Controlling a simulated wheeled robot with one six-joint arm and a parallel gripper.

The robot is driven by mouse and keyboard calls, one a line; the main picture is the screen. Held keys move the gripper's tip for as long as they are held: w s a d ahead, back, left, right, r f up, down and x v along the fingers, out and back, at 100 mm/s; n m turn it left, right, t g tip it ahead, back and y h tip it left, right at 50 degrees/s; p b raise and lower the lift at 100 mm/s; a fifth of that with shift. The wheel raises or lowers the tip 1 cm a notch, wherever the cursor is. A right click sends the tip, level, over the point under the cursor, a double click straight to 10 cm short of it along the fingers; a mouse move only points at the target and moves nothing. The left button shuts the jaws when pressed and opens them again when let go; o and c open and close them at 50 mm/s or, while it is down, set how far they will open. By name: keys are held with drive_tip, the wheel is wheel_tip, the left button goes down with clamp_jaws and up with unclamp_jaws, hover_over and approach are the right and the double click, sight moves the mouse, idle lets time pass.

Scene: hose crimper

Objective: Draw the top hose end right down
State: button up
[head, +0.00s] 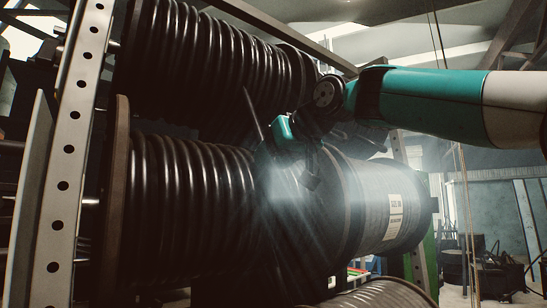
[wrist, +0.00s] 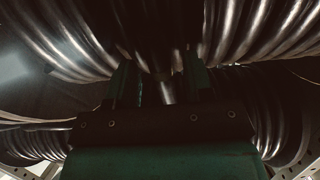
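The top reel of black hose (head: 215,60) hangs at the upper left in the head view. A thin dark hose end (head: 253,112) slants down from it in front of the gap above the lower reel (head: 190,200). My gripper (head: 278,131) is beside this hose end, at its lower right. In the wrist view my two green fingers (wrist: 163,84) stand apart, with a short dark piece that looks like the hose end (wrist: 167,92) between them. Gaps seem to show on both sides of it, so the fingers look open around it. The view is dark and contact is hard to judge.
A perforated metal upright (head: 68,150) stands at the left. Another hose coil (head: 385,293) shows at the bottom.

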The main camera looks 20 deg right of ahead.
drive_tip(key=p+v, duration=0.2)
drive_tip(key=v, duration=1.5)
drive_tip(key=shift+s, duration=0.2)
drive_tip(key=shift+d+r, duration=0.1)
drive_tip(key=shift+r, duration=0.05)
